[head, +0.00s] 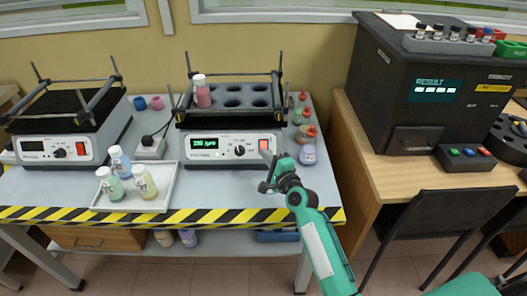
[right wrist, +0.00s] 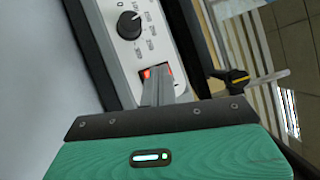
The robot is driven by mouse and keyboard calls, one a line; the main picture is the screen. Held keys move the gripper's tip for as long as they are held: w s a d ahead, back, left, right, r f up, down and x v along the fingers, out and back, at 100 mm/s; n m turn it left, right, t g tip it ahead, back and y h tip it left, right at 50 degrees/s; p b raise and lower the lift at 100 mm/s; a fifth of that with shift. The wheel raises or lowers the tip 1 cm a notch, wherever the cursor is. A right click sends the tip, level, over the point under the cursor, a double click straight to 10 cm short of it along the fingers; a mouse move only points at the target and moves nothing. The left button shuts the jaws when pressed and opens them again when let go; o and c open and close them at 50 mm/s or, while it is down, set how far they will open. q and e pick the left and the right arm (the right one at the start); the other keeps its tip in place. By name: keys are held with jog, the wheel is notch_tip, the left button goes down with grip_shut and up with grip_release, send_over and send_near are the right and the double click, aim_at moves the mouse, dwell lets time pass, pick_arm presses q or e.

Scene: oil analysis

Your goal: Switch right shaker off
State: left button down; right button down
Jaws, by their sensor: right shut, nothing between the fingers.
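The right shaker (head: 231,146) stands on the left table, its green display (head: 204,143) lit and a black knob (head: 240,150) beside it. A pink-filled bottle (head: 202,92) sits in its rack. The red rocker switch (head: 264,144) is at the right end of its front panel; the switch also shows lit in the right wrist view (right wrist: 148,74). My right gripper (head: 268,157) is shut and empty, its fingertips (right wrist: 158,76) at the switch and covering part of it. I cannot tell whether they touch it. My left gripper is not in view.
The left shaker (head: 52,150), its display dark, stands at the far left. A white tray (head: 165,203) with several bottles lies in front. Several small bottles (head: 308,154) stand close to the right shaker's right side. A black analyser (head: 395,95) stands on the wooden table.

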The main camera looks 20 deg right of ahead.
jog(key=shift+w+d+f, duration=0.1)
jog(key=shift+w+f, duration=0.15)
jog(key=shift+w, duration=0.1)
dwell(0.4)
jog(key=shift+w+f+b, duration=0.15)
jog(key=shift+w+b, duration=0.05)
jog(key=shift+b, duration=0.15)
dwell(0.3)
jog(key=shift+s+r+p, duration=0.4)
jog(key=shift+s+p, duration=0.2)
jog(key=shift+p, duration=0.1)
